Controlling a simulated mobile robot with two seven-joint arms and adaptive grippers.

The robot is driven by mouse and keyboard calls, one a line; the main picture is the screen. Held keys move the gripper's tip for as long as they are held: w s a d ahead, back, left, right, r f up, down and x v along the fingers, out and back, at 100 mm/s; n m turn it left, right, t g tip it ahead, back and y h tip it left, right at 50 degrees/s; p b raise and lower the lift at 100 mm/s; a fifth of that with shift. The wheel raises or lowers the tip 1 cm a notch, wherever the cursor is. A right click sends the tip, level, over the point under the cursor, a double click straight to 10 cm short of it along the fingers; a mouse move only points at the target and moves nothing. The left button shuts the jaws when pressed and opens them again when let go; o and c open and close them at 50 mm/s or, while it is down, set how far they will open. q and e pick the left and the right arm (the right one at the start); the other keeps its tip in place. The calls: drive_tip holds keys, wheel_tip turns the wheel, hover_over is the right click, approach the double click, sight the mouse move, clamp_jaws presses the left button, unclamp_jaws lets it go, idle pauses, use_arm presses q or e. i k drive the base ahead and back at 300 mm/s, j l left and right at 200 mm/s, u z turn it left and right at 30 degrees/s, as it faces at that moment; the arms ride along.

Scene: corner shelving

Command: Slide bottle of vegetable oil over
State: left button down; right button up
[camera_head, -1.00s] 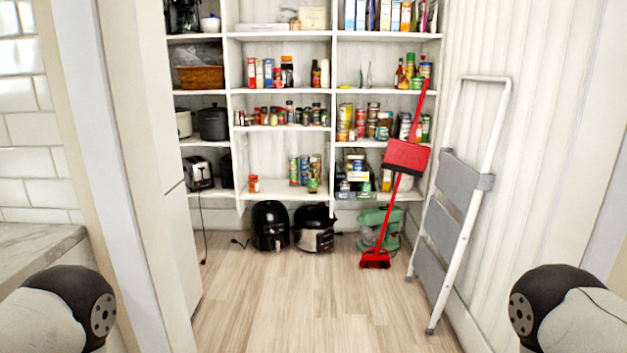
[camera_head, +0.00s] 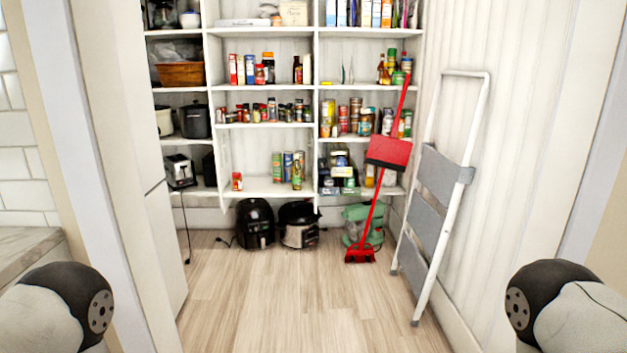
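Several bottles stand on the pantry shelves, too small to tell which one is the vegetable oil. A dark slim bottle (camera_head: 298,70) stands at the right end of the upper middle shelf. A group of bottles and jars with an amber bottle (camera_head: 383,70) stands on the upper right shelf. Only rounded links of my two arms show at the lower left and lower right corners. Neither gripper is in view, and nothing of mine is near the shelves.
A red broom and dustpan (camera_head: 388,152) lean in front of the right shelves. A folded step ladder (camera_head: 440,195) leans on the right wall. Black appliances (camera_head: 255,222) and a green mixer (camera_head: 358,222) stand on the floor below. The wooden floor (camera_head: 285,300) ahead is clear.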

sight(297, 167)
drive_tip(key=i+z, duration=0.3)
drive_tip(key=i, duration=1.55)
drive_tip(key=i+u, duration=0.15)
drive_tip(key=i, duration=0.35)
drive_tip(key=i+l, duration=0.15)
drive_tip(key=i, duration=0.35)
drive_tip(key=i+l+u, duration=0.15)
drive_tip(key=i, duration=0.35)
drive_tip(key=i+l, duration=0.1)
drive_tip(key=i, duration=0.4)
drive_tip(key=i+l+u, duration=0.1)
drive_tip(key=i, duration=0.4)
